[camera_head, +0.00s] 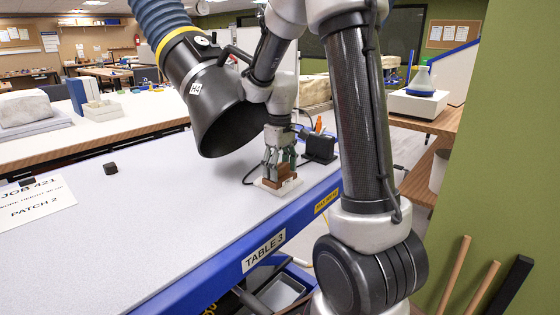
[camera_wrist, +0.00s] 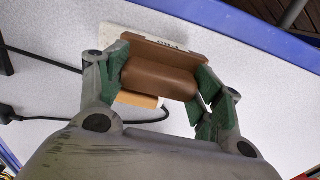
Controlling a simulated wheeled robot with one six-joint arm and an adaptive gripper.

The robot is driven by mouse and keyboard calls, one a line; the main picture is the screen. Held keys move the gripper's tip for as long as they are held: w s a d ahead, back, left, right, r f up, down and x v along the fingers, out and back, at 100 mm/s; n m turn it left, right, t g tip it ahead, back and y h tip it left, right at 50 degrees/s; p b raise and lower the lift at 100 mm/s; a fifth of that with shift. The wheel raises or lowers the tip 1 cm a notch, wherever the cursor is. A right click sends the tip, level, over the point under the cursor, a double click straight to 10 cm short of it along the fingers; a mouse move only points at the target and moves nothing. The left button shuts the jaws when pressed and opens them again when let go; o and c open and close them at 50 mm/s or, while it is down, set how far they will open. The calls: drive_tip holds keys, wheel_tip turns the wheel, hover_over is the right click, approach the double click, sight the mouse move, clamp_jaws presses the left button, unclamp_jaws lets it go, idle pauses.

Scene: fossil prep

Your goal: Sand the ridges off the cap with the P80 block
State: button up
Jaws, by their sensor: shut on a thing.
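My gripper (camera_head: 280,160) is over the blue-edged table, fingers pointing down. It also shows in the wrist view (camera_wrist: 160,88), with green pads on both sides of a brown block (camera_wrist: 160,82). The holder's white corner shows in the wrist view (camera_wrist: 117,34). A tan piece (camera_wrist: 138,100) lies beside the brown block. I cannot make out the cap.
A dark extraction hood (camera_head: 222,115) on a blue hose hangs left of my gripper. A black box (camera_head: 320,147) with a cable stands close to the holder. The table's middle is clear.

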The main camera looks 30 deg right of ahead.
drive_tip(key=shift+f, duration=0.35)
idle(0.5)
drive_tip(key=shift+w+d, duration=0.3)
drive_tip(key=shift+d, duration=0.65)
drive_tip(key=shift+w+d, duration=0.3)
drive_tip(key=shift+d, duration=0.65)
drive_tip(key=shift+w+d, duration=0.3)
drive_tip(key=shift+d, duration=0.65)
drive_tip(key=shift+s+a, duration=0.3)
drive_tip(key=shift+a, duration=0.65)
drive_tip(key=shift+s+a, duration=0.35)
drive_tip(key=shift+a, duration=0.6)
drive_tip(key=shift+s+a, duration=0.3)
drive_tip(key=shift+a, duration=0.65)
drive_tip(key=shift+w+d, duration=0.3)
drive_tip(key=shift+d, duration=0.65)
drive_tip(key=shift+w+d, duration=0.35)
drive_tip(key=shift+d, duration=0.6)
drive_tip(key=shift+w+d, duration=0.3)
drive_tip(key=shift+d, duration=0.65)
drive_tip(key=shift+a, duration=0.1)
drive_tip(key=shift+s+a, duration=0.3)
drive_tip(key=shift+a, duration=0.6)
drive_tip(key=shift+s+a, duration=0.35)
drive_tip(key=shift+a, duration=0.6)
drive_tip(key=shift+s+a, duration=0.3)
drive_tip(key=shift+a, duration=0.6)
